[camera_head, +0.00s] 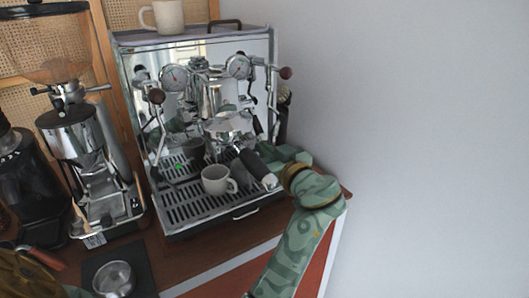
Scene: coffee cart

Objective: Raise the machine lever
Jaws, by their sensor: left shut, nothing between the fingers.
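The chrome espresso machine (265,50) stands on the brown counter. A small dark-tipped lever (258,125) shows beside its brew group, and its exact position is hard to judge. The portafilter (253,164), with a thick black handle, sits under the group and points toward the front right. Contact with the lever cannot be made out.
A white mug (214,181) stands on the drip tray (185,211). Another mug (168,16) is on top of the machine. A silver grinder (72,137) stands close on the left. A metal cup (114,278) is at the front left. A bare wall (430,130) fills the right.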

